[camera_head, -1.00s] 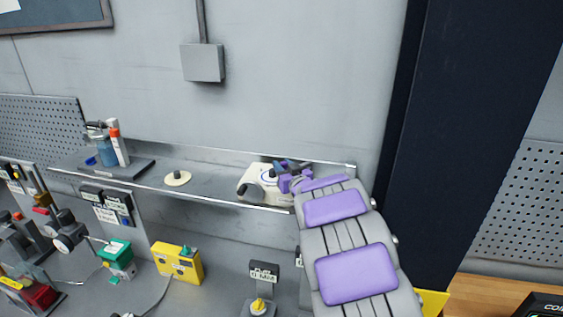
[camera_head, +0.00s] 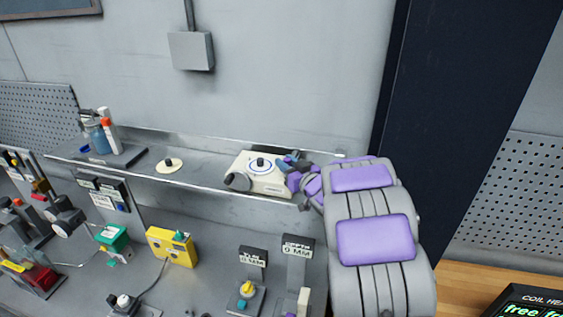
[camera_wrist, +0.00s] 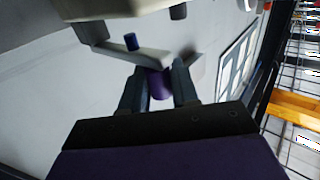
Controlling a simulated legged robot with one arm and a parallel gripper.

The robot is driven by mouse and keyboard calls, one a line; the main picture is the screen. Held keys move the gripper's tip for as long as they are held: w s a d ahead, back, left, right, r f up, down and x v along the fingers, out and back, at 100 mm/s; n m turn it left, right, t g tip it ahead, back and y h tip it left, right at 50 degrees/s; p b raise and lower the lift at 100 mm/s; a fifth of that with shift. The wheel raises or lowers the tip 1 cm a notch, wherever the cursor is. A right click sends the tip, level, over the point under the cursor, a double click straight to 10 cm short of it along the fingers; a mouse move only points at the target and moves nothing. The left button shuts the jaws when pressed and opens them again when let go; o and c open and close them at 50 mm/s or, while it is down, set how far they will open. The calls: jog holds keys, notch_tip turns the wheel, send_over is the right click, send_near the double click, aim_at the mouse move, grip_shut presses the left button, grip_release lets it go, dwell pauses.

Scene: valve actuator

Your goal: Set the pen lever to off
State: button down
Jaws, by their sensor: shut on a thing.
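A cream box (camera_head: 272,186) with a round dial on top and a dark round knob on its left front sits on the shelf. I take it for the device with the pen lever. My gripper (camera_head: 286,161) is at its right end, and the lever is hidden there. In the wrist view my gripper (camera_wrist: 158,72) has its two dark fingers on either side of a purple cylinder (camera_wrist: 158,84) at a pale grey bar, seemingly the pen lever (camera_wrist: 150,57). A blue peg stands on the bar. Which setting the lever is at cannot be read.
The metal shelf (camera_head: 205,177) has a cream disc (camera_head: 170,165) and a bottle rack (camera_head: 100,157) to the left. Below are a yellow box (camera_head: 172,247), a green box (camera_head: 112,238) and two labelled stands.

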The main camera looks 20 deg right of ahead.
jog(key=shift+s+d, duration=0.15)
jog(key=shift+d, duration=0.2)
jog(key=shift+a, duration=0.15)
jog(key=shift+r, duration=0.1)
jog(key=c, duration=1.3)
grip_release()
jog(key=o, duration=0.3)
jog(key=shift+w+d, duration=0.2)
jog(key=shift+w, duration=0.05)
jog(key=shift+o, duration=0.2)
jog(key=shift+s, duration=0.1)
jog(key=shift+s, duration=0.1)
